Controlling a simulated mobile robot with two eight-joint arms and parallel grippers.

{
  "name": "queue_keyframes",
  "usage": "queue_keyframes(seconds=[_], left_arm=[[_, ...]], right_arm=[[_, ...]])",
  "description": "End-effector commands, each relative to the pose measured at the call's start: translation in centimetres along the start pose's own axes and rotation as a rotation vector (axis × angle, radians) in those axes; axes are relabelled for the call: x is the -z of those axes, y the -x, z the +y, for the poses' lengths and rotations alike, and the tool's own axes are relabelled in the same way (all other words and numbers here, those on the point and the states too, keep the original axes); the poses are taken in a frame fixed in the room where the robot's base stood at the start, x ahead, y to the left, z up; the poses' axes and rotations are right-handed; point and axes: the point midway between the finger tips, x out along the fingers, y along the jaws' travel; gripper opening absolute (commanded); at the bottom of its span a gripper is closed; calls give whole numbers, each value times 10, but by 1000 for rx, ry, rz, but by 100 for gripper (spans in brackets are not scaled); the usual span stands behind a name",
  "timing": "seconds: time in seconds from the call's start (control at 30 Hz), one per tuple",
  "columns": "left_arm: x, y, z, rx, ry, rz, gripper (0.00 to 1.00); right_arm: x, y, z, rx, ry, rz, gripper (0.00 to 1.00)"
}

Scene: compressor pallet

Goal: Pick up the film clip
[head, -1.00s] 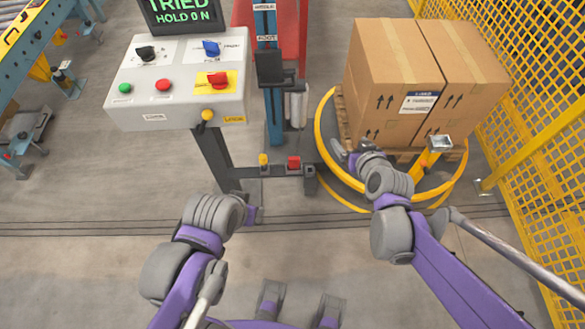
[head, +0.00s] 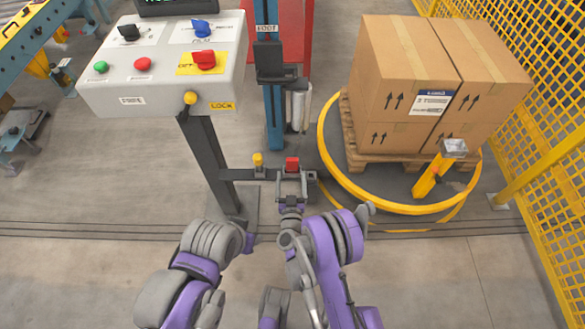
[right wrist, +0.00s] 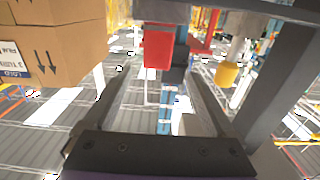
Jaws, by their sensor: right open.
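A small red block, which looks like the film clip (head: 292,163), sits at the right part of a dark crossbar low on the control post. It also shows in the right wrist view as a red piece (right wrist: 158,47), upper centre, between the fingers. My right gripper (head: 291,182) is open, just in front of the red block, its fingers pointing at it. In the right wrist view the fingers (right wrist: 157,85) are spread on either side of the red piece with nothing between them nearer in.
A yellow knob (head: 258,160) stands on the crossbar (head: 240,175) left of the red block. The control box (head: 165,65) overhangs at upper left. Boxes (head: 405,85) on a wooden pallet (head: 375,160) stand inside a yellow ring (head: 400,208); a yellow mesh fence (head: 555,110) is at right.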

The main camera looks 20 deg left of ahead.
Motion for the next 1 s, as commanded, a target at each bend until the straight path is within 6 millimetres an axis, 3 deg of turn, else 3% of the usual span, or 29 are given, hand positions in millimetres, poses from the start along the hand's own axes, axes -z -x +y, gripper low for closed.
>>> queue_keyframes(seconds=[0.2, 0.47, 0.73, 1.0], left_arm=[[0, 1, 0, 0, 0, 0, 50], [0, 1, 0, 0, 0, 0, 50], [0, 0, 0, 0, 0, 0, 50], [0, 0, 0, 0, 0, 0, 50]], right_arm=[[-1, -34, 0, -2, 0, 1, 90], [0, -57, 1, -2, 0, 0, 90], [-1, -95, 4, -1, 0, 0, 90], [0, -104, 4, 0, 0, 0, 90]])
